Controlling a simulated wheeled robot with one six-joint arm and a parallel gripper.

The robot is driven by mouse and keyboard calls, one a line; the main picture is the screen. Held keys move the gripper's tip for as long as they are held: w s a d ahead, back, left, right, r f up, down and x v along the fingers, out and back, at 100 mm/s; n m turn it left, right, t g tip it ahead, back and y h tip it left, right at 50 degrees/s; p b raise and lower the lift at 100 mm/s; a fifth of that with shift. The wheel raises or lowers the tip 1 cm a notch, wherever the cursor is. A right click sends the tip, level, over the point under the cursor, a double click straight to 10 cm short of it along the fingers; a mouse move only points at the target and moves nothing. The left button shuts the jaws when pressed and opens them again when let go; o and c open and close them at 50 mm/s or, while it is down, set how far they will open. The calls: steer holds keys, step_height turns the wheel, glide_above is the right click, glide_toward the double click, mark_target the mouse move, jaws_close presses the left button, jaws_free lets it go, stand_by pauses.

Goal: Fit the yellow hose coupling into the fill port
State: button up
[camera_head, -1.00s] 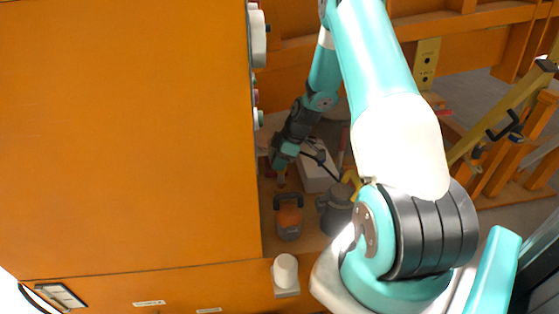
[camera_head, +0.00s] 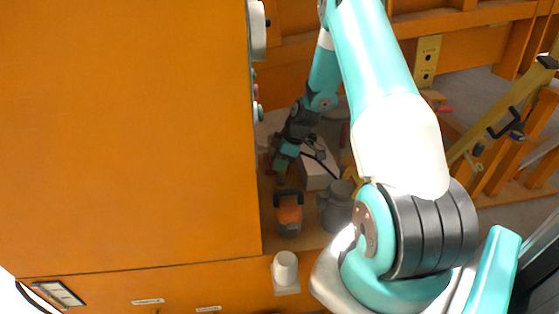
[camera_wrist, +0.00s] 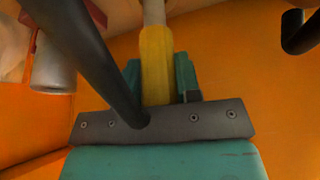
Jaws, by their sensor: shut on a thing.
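The yellow hose coupling (camera_wrist: 157,62) stands between the teal fingers of my gripper (camera_wrist: 158,80) in the wrist view, and my gripper is shut on it. A pale end piece (camera_wrist: 153,12) continues from its far end, toward the top of that view. In the head view my gripper (camera_head: 281,161) is low beside the orange cabinet's right side, and the coupling cannot be made out there. I cannot identify the fill port in either view. I cannot tell whether the coupling touches anything ahead of it.
A dark rod (camera_wrist: 92,55) crosses close in front of the wrist camera. A grey cylinder (camera_wrist: 52,68) is at upper left. In the head view, an orange lantern-like object (camera_head: 289,215), a grey pot-like object (camera_head: 336,208) and a white box (camera_head: 318,168) crowd the floor near my gripper.

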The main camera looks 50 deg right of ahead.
steer(key=shift+f+b, duration=1.4)
steer(key=shift+f, duration=0.55)
steer(key=o, duration=1)
steer(key=p+v, duration=0.1)
steer(key=v, duration=1.6)
steer(key=shift+d+r, duration=0.15)
steer(key=shift+r, duration=0.1)
steer(key=shift+s, duration=0.1)
